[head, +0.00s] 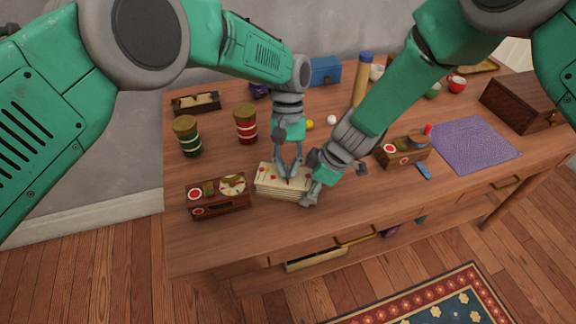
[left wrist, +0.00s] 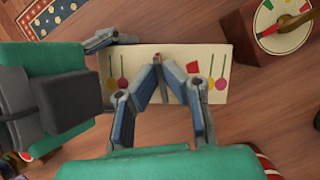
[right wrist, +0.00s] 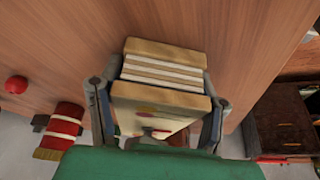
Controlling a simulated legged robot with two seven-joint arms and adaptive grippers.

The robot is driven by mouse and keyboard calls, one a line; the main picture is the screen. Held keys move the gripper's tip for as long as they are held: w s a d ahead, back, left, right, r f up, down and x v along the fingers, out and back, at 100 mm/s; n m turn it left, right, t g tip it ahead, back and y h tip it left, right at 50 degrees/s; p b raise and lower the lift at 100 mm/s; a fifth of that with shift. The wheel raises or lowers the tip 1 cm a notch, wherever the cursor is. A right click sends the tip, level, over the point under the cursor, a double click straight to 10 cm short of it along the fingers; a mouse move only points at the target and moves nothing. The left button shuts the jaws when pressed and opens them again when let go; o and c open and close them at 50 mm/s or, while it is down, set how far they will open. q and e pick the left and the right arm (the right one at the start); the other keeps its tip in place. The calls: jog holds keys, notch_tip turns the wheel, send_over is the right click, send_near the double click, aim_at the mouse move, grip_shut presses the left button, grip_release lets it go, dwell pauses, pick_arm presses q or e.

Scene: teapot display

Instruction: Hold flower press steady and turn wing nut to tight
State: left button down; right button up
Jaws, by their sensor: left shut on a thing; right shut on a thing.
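The flower press (head: 282,194) is a layered cream block with painted flowers on top, lying near the table's front edge. In the right wrist view its stacked layers (right wrist: 165,72) show between the fingers. My right gripper (head: 312,186) is shut on the press at its right end, a finger on each side. My left gripper (head: 287,174) comes down from above, its fingertips closed together at the middle of the press's top. In the left wrist view a small red piece (left wrist: 157,56), seemingly the wing nut, shows at those fingertips, which mostly hide it.
A wooden box with a dial (head: 218,194) stands close left of the press. Striped jars (head: 246,126) stand behind it. Another wooden box (head: 403,150) and a purple cloth (head: 474,143) lie to the right. The table's front edge is close.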

pick_arm(q)
jog(key=shift+w+d+r, duration=0.2)
jog(key=shift+w+d, duration=0.05)
jog(key=shift+d, duration=0.05)
jog(key=c, duration=1.7)
grip_release()
jog(key=shift+s+a, duration=0.1)
jog(key=shift+s, duration=0.05)
jog(key=shift+a+f, duration=0.1)
jog(key=shift+v, duration=3.95)
